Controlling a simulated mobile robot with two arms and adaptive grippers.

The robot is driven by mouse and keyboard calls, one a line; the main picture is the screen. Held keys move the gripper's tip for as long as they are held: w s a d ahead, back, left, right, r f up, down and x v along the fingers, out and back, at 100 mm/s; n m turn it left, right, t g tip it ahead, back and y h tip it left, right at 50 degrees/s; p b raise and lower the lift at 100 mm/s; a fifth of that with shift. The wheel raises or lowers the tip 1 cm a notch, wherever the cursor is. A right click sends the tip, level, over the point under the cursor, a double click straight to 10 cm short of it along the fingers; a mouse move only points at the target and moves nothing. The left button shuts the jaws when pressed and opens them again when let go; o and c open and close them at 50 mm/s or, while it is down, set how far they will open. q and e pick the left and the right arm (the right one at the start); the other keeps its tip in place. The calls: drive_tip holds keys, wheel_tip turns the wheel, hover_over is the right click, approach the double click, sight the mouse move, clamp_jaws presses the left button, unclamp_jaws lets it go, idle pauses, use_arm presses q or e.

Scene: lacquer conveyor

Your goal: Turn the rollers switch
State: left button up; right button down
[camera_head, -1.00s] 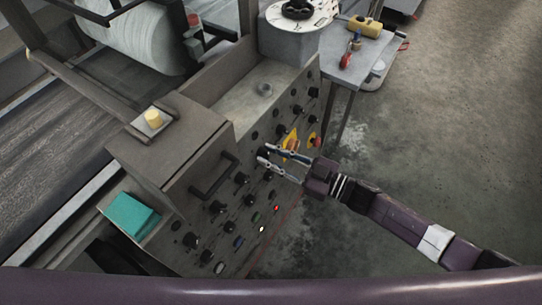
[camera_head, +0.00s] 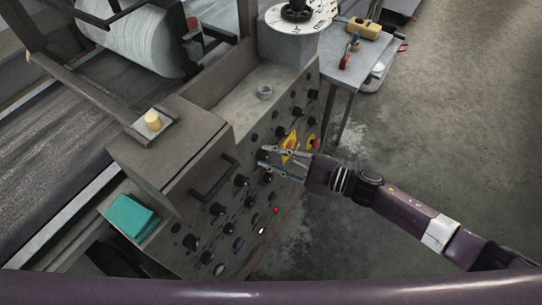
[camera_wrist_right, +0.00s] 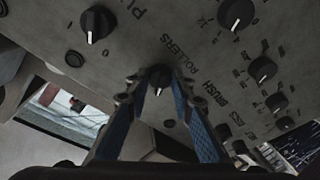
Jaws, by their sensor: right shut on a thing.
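The rollers switch (camera_wrist_right: 160,76) is a black knob with a white pointer line, below the lettering "ROLLERS" on the grey control panel (camera_head: 247,208). In the right wrist view it sits between the tips of my right gripper (camera_wrist_right: 158,84). My right gripper (camera_head: 268,158) reaches the panel from the right in the head view, its two fingers closed on the rollers switch. There the fingers largely hide the knob. My left gripper is not in view.
Several other black knobs (camera_wrist_right: 98,22) surround the switch closely. A yellow plate with a red button (camera_head: 313,143) lies just beyond the gripper. A handle (camera_head: 215,178) juts out at left. The floor at right is clear.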

idle(0.3)
drive_tip(key=c, duration=1.7)
unclamp_jaws()
drive_tip(key=v, duration=1.2)
